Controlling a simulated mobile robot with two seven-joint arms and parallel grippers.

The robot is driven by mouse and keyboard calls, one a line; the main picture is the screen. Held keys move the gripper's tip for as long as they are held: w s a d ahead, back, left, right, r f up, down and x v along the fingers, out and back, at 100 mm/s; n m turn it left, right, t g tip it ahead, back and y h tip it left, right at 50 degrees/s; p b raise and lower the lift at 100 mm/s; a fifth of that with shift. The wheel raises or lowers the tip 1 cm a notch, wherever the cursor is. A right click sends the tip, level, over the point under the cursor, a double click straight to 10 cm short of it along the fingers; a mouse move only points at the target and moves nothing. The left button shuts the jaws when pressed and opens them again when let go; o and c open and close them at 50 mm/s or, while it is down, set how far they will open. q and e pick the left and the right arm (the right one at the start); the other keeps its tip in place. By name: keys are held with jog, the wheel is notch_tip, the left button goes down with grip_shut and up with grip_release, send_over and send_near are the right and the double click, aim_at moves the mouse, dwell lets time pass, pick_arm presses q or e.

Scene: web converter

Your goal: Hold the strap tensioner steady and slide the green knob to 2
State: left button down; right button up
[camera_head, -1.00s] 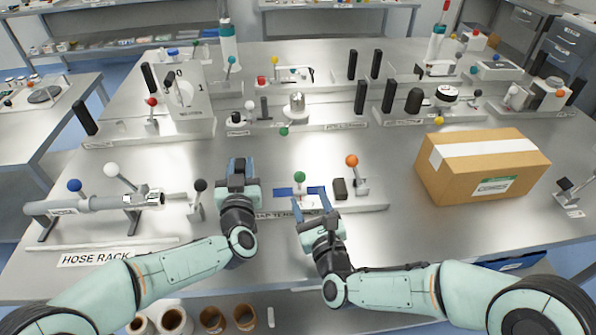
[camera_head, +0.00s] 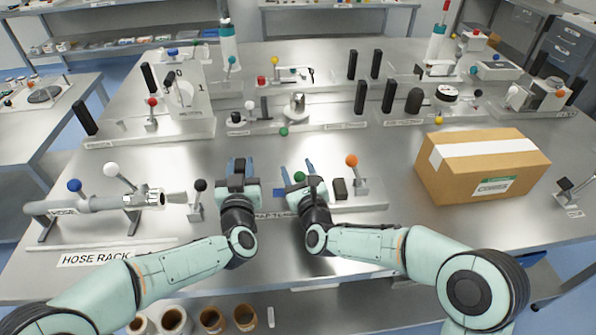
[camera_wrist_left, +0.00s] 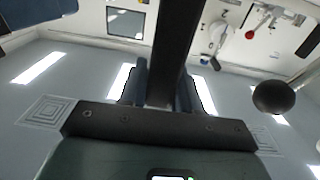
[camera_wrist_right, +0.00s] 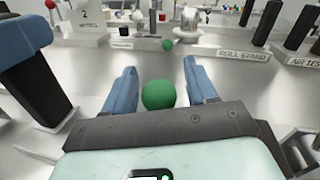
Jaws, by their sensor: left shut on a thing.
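The strap tensioner (camera_head: 375,196) is a low plate at the front middle of the table, its label partly covered by my right arm. A blue strip (camera_head: 279,193) shows on it. Its green knob (camera_head: 300,176) also shows large in the right wrist view (camera_wrist_right: 158,95). My right gripper (camera_head: 298,168) is open, with one blue finger on each side of the green knob and a gap at each side. My left gripper (camera_head: 240,164) is shut on a dark upright post (camera_wrist_left: 178,45), seen between its fingers. The knob's scale and the 2 on it are hidden.
An orange-knobbed lever (camera_head: 352,161) and a dark block (camera_head: 340,189) stand just right of my right gripper. A cardboard box (camera_head: 480,180) stands at right. Other stations line the back.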

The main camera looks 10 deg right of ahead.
pick_arm(q)
jog(key=shift+a+f, duration=0.1)
jog(key=shift+f, duration=0.65)
pick_arm(e)
grip_shut()
jog(key=shift+d, duration=1.7)
jog(key=shift+o, duration=0.7)
grip_release()
jog(key=shift+a, duration=0.1)
jog(key=shift+s, duration=0.1)
jog(key=s, duration=0.4)
jog(key=s+d, duration=0.1)
jog(key=s, duration=0.3)
jog(key=s+d, duration=0.1)
jog(key=s, duration=0.3)
jog(key=shift+w, duration=0.1)
pick_arm(q)
jog(key=shift+r, duration=0.35)
